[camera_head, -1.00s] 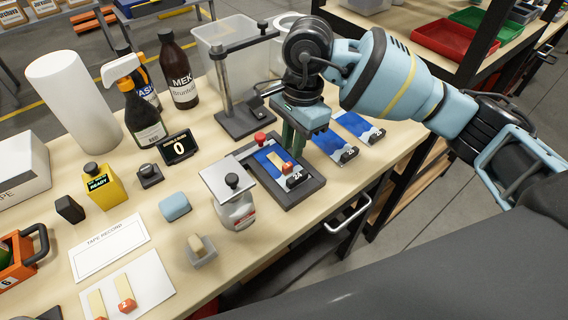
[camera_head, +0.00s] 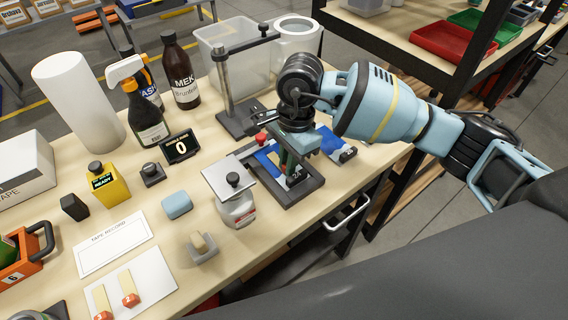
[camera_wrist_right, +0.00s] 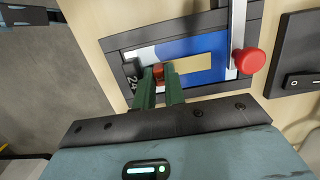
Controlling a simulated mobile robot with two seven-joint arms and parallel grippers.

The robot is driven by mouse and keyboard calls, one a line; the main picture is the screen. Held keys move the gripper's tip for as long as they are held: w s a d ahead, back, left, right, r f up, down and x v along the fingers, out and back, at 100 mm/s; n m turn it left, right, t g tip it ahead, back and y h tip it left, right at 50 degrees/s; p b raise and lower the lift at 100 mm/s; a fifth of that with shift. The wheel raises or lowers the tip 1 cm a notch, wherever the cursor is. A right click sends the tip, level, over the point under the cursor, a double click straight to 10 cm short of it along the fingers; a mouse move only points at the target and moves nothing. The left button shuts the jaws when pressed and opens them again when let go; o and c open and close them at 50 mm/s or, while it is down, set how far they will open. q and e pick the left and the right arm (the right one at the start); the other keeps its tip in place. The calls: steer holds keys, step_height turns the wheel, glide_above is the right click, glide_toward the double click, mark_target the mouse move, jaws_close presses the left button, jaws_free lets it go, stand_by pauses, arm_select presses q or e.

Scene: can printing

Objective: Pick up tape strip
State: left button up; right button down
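The tape strip is a beige strip (camera_wrist_right: 193,63) with a red tab (camera_wrist_right: 158,72) at one end. It lies on a blue and white panel (camera_wrist_right: 215,46) in a dark frame. My right gripper (camera_wrist_right: 159,74) points down over the panel, its green fingers on either side of the red tab. Whether they press on the tab cannot be told. In the head view my right gripper (camera_head: 291,168) covers most of the strip. Two more strips with red tabs lie on a white card (camera_head: 150,279) at the front left. My left gripper is not in view.
A lever with a red knob (camera_wrist_right: 248,61) stands beside the panel. Blue panels (camera_head: 331,143) lie to the right.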

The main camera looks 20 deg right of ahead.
steer(key=shift+r, duration=0.15)
steer(key=shift+r, duration=0.6)
steer(key=shift+s+r, duration=0.2)
steer(key=shift+r, duration=0.85)
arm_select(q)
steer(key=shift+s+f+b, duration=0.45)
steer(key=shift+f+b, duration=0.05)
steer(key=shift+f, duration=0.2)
arm_select(e)
steer(key=s+a+r, duration=0.1)
steer(key=s, duration=1.4)
steer(key=shift+s+a+r, duration=0.2)
steer(key=shift+s, duration=0.1)
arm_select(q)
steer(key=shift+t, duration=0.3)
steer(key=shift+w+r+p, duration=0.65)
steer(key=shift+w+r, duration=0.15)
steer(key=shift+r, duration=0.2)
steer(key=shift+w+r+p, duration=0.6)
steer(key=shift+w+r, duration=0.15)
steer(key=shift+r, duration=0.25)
arm_select(e)
step_height(320, 180, up, 6)
